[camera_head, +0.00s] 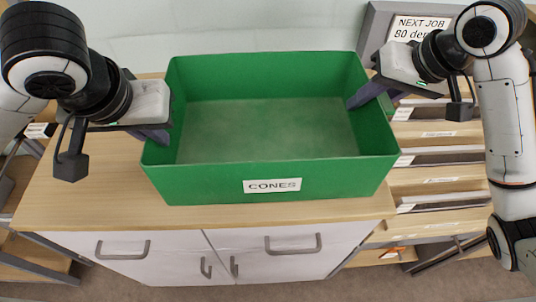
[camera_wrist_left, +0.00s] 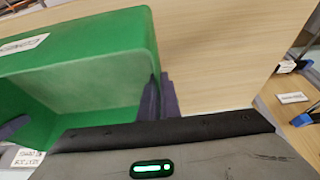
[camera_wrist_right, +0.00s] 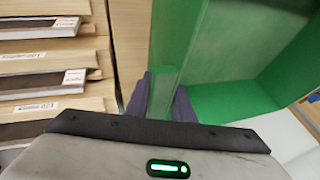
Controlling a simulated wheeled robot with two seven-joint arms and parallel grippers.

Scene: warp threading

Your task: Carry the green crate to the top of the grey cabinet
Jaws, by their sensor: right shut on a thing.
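The green crate (camera_head: 215,182) is empty and labelled CONES. It is level over the wooden top (camera_head: 100,195) of a pale grey cabinet (camera_head: 180,262); whether it touches the top is unclear. My right gripper (camera_head: 368,92) is shut on its right wall. In the right wrist view, the fingers (camera_wrist_right: 160,97) stand on either side of the green wall (camera_wrist_right: 180,45). My left gripper (camera_head: 155,132) is at the left wall. In the left wrist view, its fingers (camera_wrist_left: 158,98) are close together at the crate's wall edge (camera_wrist_left: 153,55); their grip is unclear.
A shelf rack (camera_head: 440,160) with labelled, dark-fronted slots stands to the right of the cabinet. The wooden top is bare left of the crate. A pale wall is behind.

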